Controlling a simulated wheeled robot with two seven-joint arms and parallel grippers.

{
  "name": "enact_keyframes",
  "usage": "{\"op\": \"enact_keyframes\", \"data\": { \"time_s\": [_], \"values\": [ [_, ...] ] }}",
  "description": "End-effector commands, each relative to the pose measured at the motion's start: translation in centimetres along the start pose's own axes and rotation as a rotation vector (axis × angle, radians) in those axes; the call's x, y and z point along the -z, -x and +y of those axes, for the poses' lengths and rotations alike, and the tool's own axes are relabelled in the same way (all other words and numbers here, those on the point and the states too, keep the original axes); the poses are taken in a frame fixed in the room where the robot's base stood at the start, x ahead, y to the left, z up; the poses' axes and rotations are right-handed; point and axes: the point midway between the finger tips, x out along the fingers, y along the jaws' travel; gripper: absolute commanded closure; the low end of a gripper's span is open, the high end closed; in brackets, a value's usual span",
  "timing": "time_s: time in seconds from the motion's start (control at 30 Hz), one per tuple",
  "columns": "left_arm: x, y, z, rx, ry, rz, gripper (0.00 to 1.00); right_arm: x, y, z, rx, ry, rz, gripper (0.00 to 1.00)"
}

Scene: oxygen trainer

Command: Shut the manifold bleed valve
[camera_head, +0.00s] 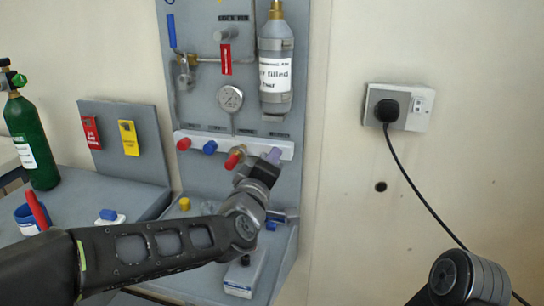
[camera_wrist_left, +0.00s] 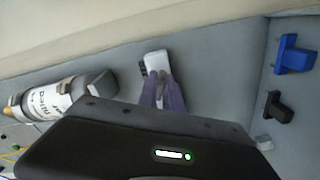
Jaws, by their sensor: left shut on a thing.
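The white manifold bar (camera_head: 198,137) runs across the lower part of the grey upright panel. Along it sit a red knob (camera_head: 183,144), a blue knob (camera_head: 210,147) and a red knob with a brass body (camera_head: 235,157). My left gripper (camera_head: 272,157) is at the bar's right end, its purple fingertips shut on a small part there. In the left wrist view, the fingers (camera_wrist_left: 163,90) close together at the white bar end (camera_wrist_left: 156,62). The gripped part is mostly hidden by the fingers; it appears to be the bleed valve. My right gripper is out of view.
A grey cylinder (camera_head: 275,72) and a pressure gauge (camera_head: 230,98) are mounted above the bar. A green cylinder (camera_head: 30,140) stands at the left. A socket with a black plug (camera_head: 387,110) and hanging cable is on the right wall. Small items lie on the shelf below.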

Motion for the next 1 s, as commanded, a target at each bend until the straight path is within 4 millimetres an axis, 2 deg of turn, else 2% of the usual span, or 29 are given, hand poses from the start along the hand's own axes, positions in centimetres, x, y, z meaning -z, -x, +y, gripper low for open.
{"op": "enact_keyframes", "data": {
  "time_s": [1.0],
  "values": [
    [-0.1,0.0,0.1,0.001,-0.943,-0.004,1.0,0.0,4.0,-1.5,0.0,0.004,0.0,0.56]
  ]
}}
